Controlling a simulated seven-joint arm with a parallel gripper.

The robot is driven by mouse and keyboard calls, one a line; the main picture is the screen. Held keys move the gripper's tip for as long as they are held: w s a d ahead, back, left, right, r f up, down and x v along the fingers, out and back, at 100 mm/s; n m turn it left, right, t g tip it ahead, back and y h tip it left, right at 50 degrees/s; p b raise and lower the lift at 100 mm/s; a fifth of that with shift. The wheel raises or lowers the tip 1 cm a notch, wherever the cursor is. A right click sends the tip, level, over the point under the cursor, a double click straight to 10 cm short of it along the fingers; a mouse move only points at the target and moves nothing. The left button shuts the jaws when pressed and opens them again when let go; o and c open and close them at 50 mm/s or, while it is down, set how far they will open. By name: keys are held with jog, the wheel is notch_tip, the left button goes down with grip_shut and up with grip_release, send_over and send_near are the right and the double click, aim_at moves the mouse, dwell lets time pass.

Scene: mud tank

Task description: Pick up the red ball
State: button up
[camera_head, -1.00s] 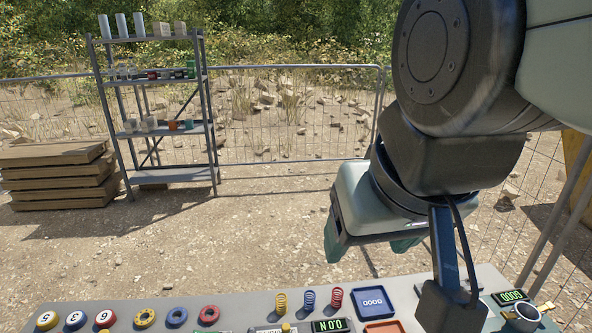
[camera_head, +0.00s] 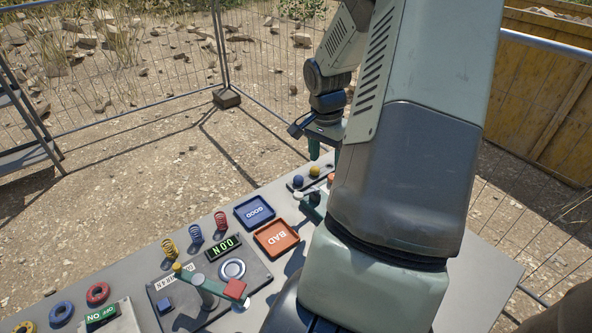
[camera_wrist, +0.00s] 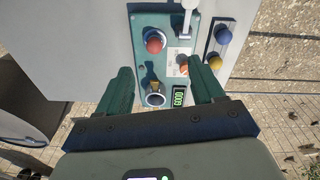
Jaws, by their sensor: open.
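In the head view my gripper (camera_head: 326,152) points down over the far edge of the table. The ball is apart from both fingers.
A blue ball (camera_wrist: 223,37) and a yellow ball (camera_wrist: 215,62) sit on a dark holder beside the panel. A metal-rimmed cup (camera_wrist: 155,94) and a GOOD display (camera_wrist: 179,98) lie nearer the gripper. Blue (camera_head: 254,212) and orange (camera_head: 277,238) trays lie on the table.

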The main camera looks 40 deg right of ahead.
jog(key=d+f, duration=0.1)
jog(key=f, duration=0.2)
jog(key=s+d+f+m, duration=0.1)
jog(key=f, duration=0.2)
jog(key=d+f+m, duration=0.1)
jog(key=f, duration=0.2)
jog(key=shift+s+d+y, duration=0.25)
jog(key=shift+s+y, duration=0.05)
jog(key=shift+y, duration=0.1)
notch_tip(320, 180, down, 6)
jog(key=shift+d+r, duration=0.15)
jog(key=c, duration=1.2)
